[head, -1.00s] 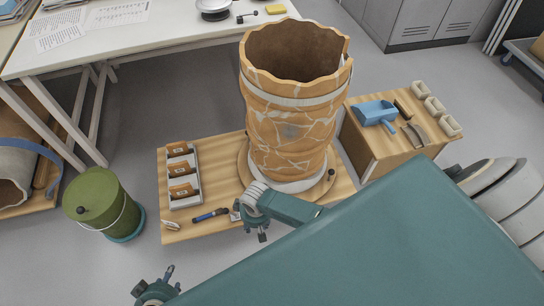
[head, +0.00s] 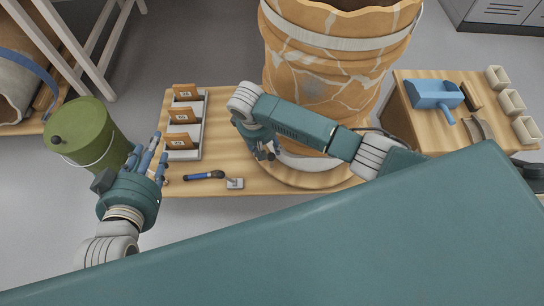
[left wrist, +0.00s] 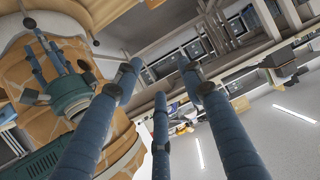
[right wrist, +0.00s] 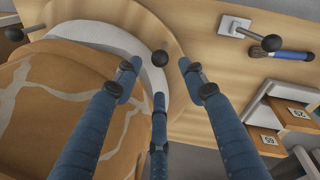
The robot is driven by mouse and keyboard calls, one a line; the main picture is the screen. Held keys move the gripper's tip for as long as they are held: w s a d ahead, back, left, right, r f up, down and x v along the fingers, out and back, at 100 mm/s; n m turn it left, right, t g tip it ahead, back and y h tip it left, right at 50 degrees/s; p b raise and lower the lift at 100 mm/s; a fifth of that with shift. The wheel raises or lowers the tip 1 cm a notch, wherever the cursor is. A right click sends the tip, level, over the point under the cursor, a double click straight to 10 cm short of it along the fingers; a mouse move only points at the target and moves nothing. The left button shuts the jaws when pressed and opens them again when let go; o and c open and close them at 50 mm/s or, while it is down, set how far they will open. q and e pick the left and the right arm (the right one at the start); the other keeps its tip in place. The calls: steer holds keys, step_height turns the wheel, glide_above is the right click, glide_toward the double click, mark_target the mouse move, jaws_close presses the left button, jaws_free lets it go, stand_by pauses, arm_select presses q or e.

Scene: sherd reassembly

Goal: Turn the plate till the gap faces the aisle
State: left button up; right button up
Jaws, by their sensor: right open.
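The round wooden plate (head: 300,181) lies on a low wooden board, with a tall cracked orange vessel (head: 320,85) upright on it. No gap shows in the visible vessel wall; its far side is hidden. My right gripper (head: 265,152) is at the plate's left front edge. In the right wrist view its fingers are spread, with a dark round knob (right wrist: 160,58) at the plate's rim between the fingertips; I cannot tell whether they touch it. My left gripper (head: 152,152) is open and empty left of the board; its spread fingers also show in the left wrist view (left wrist: 160,85).
A green bucket (head: 88,135) stands left. A low wooden cabinet (head: 425,130) with a blue scoop (head: 436,95) stands right.

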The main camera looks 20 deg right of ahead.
mark_target(271, 155)
steer(key=f, duration=0.1)
steer(key=f+b, duration=0.1)
steer(key=f, duration=0.1)
steer(key=d+f+b, duration=0.1)
steer(key=shift+w+f, duration=0.15)
steer(key=shift+f, duration=0.25)
steer(key=f, duration=0.1)
steer(key=f+b, duration=0.2)
steer(key=f, duration=0.1)
steer(key=shift+w+d, duration=0.1)
steer(key=shift+d, duration=0.2)
arm_select(q)
step_height(271, 155, up, 22)
steer(key=d+t+h, duration=0.2)
steer(key=t+h, duration=0.1)
steer(key=t, duration=0.8)
steer(key=shift+s+d+m+h, duration=0.3)
steer(key=shift+d, duration=0.05)
arm_select(e)
jaws_close()
